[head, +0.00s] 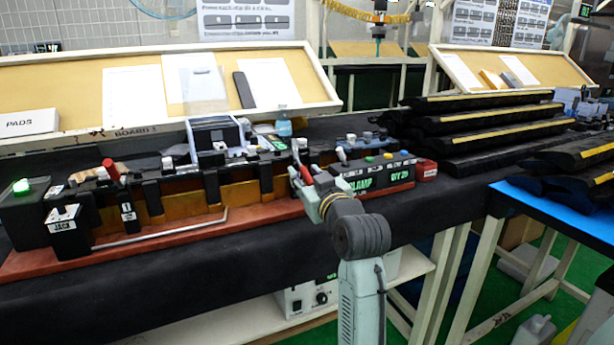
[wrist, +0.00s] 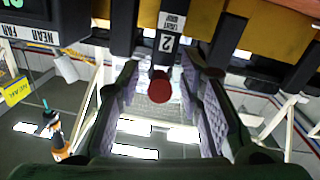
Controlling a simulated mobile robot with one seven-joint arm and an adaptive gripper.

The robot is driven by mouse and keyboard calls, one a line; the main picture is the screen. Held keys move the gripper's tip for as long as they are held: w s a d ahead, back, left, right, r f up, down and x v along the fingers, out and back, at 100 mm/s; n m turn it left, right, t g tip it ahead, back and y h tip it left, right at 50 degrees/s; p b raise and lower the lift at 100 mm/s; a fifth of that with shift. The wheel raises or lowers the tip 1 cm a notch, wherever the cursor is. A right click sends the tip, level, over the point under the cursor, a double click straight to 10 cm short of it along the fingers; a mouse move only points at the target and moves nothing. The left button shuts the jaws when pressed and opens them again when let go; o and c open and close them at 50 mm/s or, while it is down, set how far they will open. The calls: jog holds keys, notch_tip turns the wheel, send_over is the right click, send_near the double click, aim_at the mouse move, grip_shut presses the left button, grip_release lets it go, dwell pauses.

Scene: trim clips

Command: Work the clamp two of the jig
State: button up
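The jig (head: 190,228) is a long dark fixture on a red base across the table. Clamp two shows in the wrist view as a dark arm with a round red knob (wrist: 160,87), below a white label reading 2 (wrist: 168,35) that appears upside down. In the head view a red piece (head: 305,174) shows at my gripper. My gripper (head: 308,190) is at the jig's front, right of centre. In the wrist view its two ridged fingers (wrist: 160,100) are apart, with the red knob between them and gaps on both sides. The clamp's base is partly hidden in the head view.
A box marked CLAMP (head: 375,178) is just right of my gripper. Stacked black trim parts (head: 490,125) lie farther right. The dark table front (head: 150,290) is clear.

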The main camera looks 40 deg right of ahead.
jog(key=shift+c, duration=0.4)
grip_shut()
dwell(0.4)
